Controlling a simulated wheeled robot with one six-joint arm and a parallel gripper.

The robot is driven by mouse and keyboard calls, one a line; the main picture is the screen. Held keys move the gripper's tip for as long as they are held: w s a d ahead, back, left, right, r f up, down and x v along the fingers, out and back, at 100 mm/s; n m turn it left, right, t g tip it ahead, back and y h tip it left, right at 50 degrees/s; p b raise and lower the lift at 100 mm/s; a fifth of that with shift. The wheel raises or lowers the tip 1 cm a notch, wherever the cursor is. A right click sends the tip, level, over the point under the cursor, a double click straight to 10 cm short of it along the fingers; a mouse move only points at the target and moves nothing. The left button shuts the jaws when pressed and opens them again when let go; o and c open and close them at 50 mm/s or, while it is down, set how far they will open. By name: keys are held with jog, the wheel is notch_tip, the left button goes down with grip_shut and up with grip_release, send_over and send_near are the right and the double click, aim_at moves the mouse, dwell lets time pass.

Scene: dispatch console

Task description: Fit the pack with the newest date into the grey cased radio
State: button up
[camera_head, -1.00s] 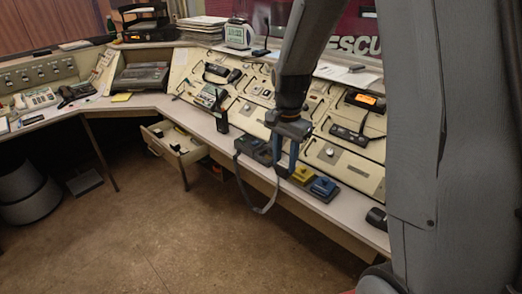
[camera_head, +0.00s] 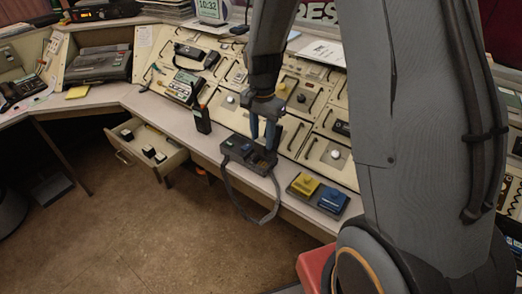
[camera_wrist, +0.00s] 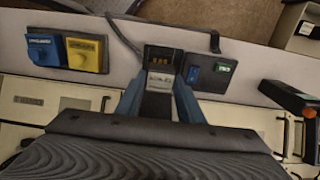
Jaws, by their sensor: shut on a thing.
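The grey cased radio (camera_head: 236,150) lies near the desk's front edge, its dark strap hanging over. In the wrist view it shows a small blue part and a green display on its right side (camera_wrist: 209,73), and an open bay with orange contacts (camera_wrist: 161,55) at its left. My gripper (camera_head: 262,143) points down over the radio's right part. It also shows in the wrist view (camera_wrist: 158,98), its blue-grey fingers shut on a dark pack with a pale label (camera_wrist: 160,78). The label's date is too small to read. The pack is beside or over the bay; its height above it cannot be told.
A yellow unit (camera_head: 303,186) and a blue unit (camera_head: 333,199) sit right of the radio. A black handheld radio (camera_head: 201,119) stands to its left. An open drawer (camera_head: 165,161) holds several small packs. The sloped console panel rises behind.

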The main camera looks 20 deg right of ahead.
aim_at(262, 151)
jog(key=shift+f+p, duration=0.55)
jog(key=shift+f, duration=2.4)
jog(key=o, duration=1.2)
jog(key=shift+f, duration=0.15)
jog(key=shift+c, duration=0.2)
